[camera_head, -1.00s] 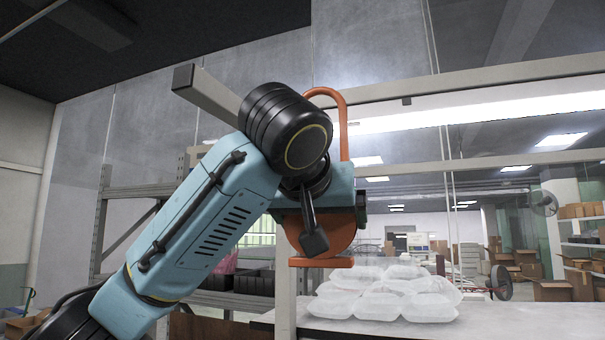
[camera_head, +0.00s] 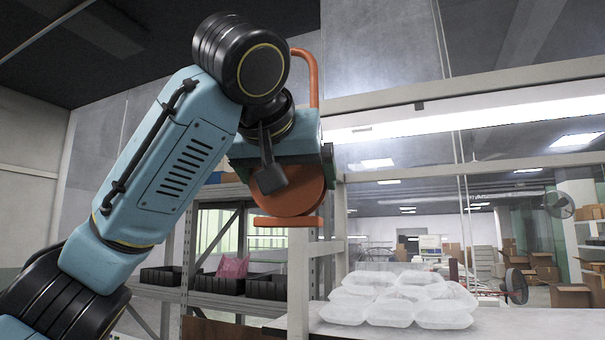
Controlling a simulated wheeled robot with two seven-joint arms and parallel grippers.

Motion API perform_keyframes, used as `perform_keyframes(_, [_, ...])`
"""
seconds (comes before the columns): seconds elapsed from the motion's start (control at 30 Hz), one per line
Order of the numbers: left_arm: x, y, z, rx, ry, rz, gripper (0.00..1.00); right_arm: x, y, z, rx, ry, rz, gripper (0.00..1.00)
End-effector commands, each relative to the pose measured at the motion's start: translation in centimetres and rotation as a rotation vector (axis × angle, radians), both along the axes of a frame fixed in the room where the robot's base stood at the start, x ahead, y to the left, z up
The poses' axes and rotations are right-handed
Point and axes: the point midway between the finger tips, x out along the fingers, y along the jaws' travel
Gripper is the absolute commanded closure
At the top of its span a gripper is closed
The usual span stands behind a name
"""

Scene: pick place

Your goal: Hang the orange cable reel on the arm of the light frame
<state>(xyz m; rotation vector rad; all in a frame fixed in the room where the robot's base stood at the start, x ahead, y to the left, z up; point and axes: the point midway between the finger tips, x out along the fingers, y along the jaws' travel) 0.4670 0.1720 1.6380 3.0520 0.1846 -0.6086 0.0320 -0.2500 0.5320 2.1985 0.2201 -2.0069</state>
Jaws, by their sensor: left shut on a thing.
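The orange cable reel (camera_head: 290,197) hangs upright from my left gripper (camera_head: 290,148), which is shut on it. Its tall loop handle (camera_head: 314,72) rises above the gripper, and its flat foot is below. The gripper body covers the reel's middle, and the fingertips are mostly hidden. The light frame shows as a pale horizontal beam (camera_head: 460,95) behind and to the right of the handle, with a post (camera_head: 301,285) below the reel. The frame's projecting arm is hidden behind my left arm and gripper. I cannot tell whether the reel touches the frame. My right gripper is not in view.
Clear plastic-wrapped packs (camera_head: 400,298) are piled on a pale worktop (camera_head: 385,328) at the lower right. A grey shelf rack with black bins (camera_head: 220,284) stands behind at the lower left. Cardboard boxes (camera_head: 570,290) and a fan are farther back right.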

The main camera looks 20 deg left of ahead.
Motion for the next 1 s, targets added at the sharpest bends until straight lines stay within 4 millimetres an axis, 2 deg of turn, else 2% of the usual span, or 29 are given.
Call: perform_keyframes(1.0, [0.6,7.8,0.1,-0.002,-0.005,0.002,0.47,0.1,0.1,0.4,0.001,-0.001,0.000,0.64])
